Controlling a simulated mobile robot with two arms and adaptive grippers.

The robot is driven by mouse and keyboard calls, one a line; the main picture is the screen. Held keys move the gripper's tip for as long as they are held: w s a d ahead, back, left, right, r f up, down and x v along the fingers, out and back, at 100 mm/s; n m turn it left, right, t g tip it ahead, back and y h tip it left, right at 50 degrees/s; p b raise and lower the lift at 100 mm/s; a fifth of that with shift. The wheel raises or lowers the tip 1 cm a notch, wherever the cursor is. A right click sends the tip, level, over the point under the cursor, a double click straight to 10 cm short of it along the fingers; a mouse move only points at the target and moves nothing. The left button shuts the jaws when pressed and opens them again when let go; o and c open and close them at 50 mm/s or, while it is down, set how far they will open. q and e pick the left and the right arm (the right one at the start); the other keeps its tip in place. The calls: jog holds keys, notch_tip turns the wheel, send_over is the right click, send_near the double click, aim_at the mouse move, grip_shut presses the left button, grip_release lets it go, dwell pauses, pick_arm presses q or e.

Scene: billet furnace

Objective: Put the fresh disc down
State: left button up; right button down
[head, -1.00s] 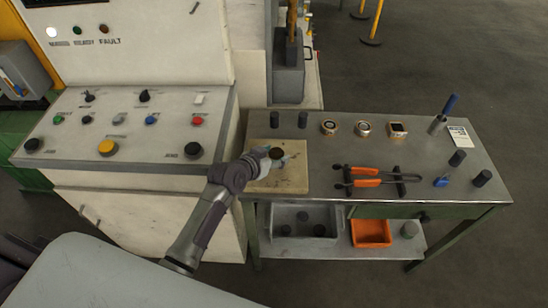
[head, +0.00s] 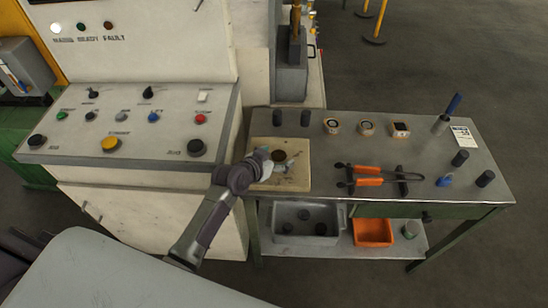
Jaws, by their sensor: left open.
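My left gripper (head: 284,160) is over the beige board (head: 299,183) at the left end of the grey bench. Its jaws are open. A small dark disc (head: 279,155) with a brownish look shows between the fingers, at board level as far as I can see. The fingers partly hide it, so I cannot tell whether they touch it. My right gripper is out of view.
Two dark cylinders (head: 278,118) stand behind the board. A control console (head: 130,125) stands close on the left. The bench's middle is partly clear.

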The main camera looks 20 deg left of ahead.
pick_arm(q)
jog(key=v, duration=1.2)
jog(key=shift+s+d, duration=0.1)
jog(key=s+f+n+g+y, duration=0.3)
jog(key=s+g, duration=0.5)
jog(key=s, duration=1.5)
notch_tip(320, 180, down, 25)
jog(key=m+g, duration=0.1)
jog(key=m, duration=0.1)
jog(key=s+f+g, duration=0.1)
jog(key=s+f, duration=0.6)
jog(key=f, duration=0.4)
jog(key=shift+a+f+y, duration=0.2)
jog(key=shift+a+y, duration=0.1)
jog(key=shift+g, duration=0.3)
jog(key=s+f, duration=0.2)
jog(key=s, duration=0.1)
jog(key=s+a+f, duration=0.1)
jog(key=s+f, duration=0.1)
jog(key=s, duration=0.2)
jog(key=s+a+f, duration=0.1)
jog(key=s+f, duration=0.1)
jog(key=s, duration=0.1)
jog(key=shift+s+f, duration=0.2)
jog(key=shift+f, duration=0.2)
jog(key=shift+c, duration=0.2)
